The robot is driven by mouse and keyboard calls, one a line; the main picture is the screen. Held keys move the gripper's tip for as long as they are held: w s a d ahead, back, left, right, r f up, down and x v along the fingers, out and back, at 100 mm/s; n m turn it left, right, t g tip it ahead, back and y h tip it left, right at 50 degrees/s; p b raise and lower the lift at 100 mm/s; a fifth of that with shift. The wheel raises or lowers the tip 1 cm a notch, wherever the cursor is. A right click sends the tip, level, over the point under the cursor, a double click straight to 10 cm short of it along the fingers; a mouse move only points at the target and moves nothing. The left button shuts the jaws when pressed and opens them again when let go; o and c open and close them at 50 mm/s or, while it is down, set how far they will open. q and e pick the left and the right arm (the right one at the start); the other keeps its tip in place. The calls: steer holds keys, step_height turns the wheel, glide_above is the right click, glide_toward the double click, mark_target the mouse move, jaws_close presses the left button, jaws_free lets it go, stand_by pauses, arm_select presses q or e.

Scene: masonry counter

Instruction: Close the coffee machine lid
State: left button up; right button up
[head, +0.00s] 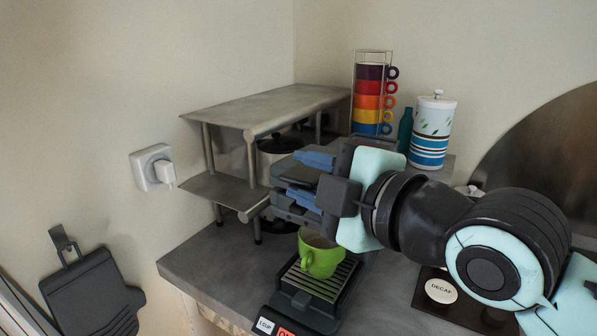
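The coffee machine (312,312) stands at the front of the counter, with a dark base, a slatted drip tray and a "1 CUP" label. A green mug (320,255) stands on the tray. My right gripper (290,178) reaches in from the right, above the mug and in front of the machine's upper part. Its blue-padded fingers point left and look apart. Dark parts show around and between them, and I cannot tell whether they touch the machine. The lid is not clearly visible, so its position cannot be told. My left gripper is not in view.
A two-level metal shelf (250,112) stands behind, with a pot (275,150) under it. A rack of coloured cups (372,100) and a striped canister (432,130) stand at the back. A "DECAF" container (441,291) is at right. A plugged outlet (152,167) is on the wall.

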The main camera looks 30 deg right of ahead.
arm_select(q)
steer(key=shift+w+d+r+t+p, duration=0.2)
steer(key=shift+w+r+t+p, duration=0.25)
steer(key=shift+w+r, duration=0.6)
arm_select(e)
steer(key=s+d+r, duration=0.1)
steer(key=s, duration=0.9)
steer(key=shift+s+d+r, duration=0.15)
steer(key=shift+s+r, duration=0.1)
steer(key=shift+s, duration=0.1)
